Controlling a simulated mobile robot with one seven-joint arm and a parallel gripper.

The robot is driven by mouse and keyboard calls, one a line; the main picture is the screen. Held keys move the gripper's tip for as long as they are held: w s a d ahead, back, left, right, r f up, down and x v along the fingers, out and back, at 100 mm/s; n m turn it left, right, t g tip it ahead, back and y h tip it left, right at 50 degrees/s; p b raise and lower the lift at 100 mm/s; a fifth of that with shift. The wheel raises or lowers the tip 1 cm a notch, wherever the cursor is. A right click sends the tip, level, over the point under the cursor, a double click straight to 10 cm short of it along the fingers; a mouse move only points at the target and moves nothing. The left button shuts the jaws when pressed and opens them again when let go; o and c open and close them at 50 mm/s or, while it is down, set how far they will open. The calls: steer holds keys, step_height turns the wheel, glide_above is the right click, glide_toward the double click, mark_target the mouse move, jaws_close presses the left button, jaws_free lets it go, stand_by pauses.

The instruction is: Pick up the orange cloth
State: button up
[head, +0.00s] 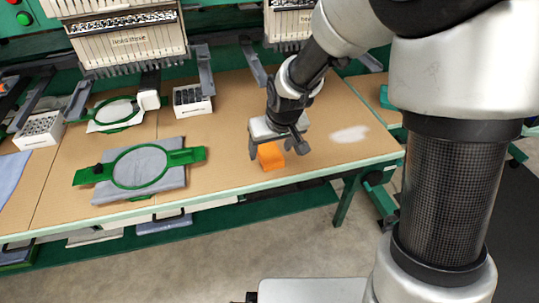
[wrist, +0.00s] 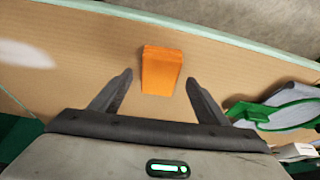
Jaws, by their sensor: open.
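The orange cloth (head: 270,155) is a small folded block on the brown table, near its front edge. In the wrist view the cloth (wrist: 161,71) lies ahead of my gripper (wrist: 157,82), centred between the two fingers. My gripper (head: 279,152) is open, with a finger on each side of the cloth in the head view. It appears above the cloth, and I cannot tell how high. Nothing is held. The gripper hides part of the cloth's top in the head view.
A green embroidery hoop with grey fabric (head: 140,167) lies to the left. A white box of dark spools (head: 192,100) stands behind it. Embroidery machines (head: 125,38) stand at the back. A pale patch (head: 349,134) marks the table to the right, where the surface is clear.

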mark_target(270, 153)
steer(key=shift+x, duration=1)
steer(key=shift+c, duration=0.2)
steer(key=c, duration=1.1)
steer(key=shift+r, duration=0.15)
step_height(270, 153, up, 10)
steer(key=shift+f+p, duration=0.1)
steer(key=shift+p, duration=1)
